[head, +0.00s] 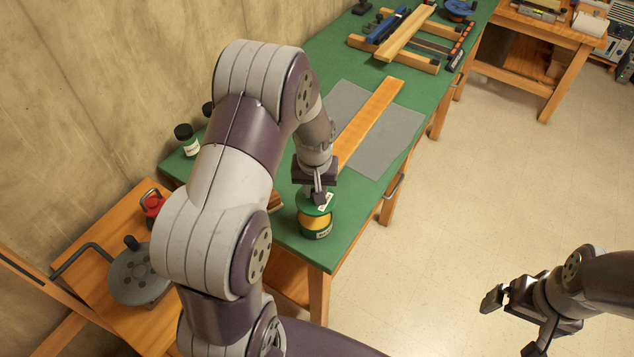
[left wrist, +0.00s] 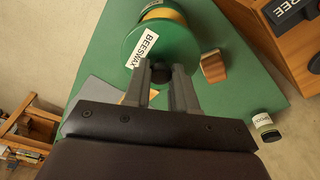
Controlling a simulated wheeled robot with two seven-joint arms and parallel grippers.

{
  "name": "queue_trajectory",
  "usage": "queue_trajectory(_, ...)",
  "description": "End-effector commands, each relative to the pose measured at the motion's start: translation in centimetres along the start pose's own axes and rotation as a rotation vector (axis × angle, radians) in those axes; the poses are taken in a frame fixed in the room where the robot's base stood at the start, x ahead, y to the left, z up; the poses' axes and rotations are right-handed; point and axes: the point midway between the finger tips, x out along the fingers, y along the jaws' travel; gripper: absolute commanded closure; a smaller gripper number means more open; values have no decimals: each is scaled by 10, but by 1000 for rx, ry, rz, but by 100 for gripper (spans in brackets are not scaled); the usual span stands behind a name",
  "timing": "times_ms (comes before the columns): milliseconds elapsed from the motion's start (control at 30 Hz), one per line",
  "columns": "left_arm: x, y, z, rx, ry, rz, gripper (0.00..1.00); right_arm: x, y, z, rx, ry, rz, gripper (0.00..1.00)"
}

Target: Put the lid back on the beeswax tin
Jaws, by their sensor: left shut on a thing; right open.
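The beeswax tin (head: 317,222), with a yellow body and green base, stands on the green bench top near its front end. Its green lid (head: 313,207) with a white label is over the tin; I cannot tell whether it rests on it. My left gripper (head: 318,196) is shut on the lid's dark knob. In the left wrist view the lid (left wrist: 176,42) reads BEESWAX, the knob (left wrist: 161,73) is between the fingers, and part of the yellow tin (left wrist: 163,12) shows past the lid. My right gripper (head: 510,322) is open and empty over the floor at the right.
A wooden board (head: 370,120) lies on a grey mat (head: 385,146) behind the tin. A dark-capped jar (head: 187,140) stands at the wall side. A small wooden block (left wrist: 213,66) lies beside the tin. Clamps and boards (head: 405,38) fill the far end.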

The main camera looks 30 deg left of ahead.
Motion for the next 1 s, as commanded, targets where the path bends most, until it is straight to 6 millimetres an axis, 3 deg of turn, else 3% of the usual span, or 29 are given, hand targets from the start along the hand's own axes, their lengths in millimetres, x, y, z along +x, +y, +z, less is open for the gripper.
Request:
queue_trajectory(600,60,0,8,-4,-2,-1,100,50,0,6,0,0,0,0)
queue_trajectory(1000,62,0,8,-4,-1,-1,100,51,0,6,0,1,0,0)
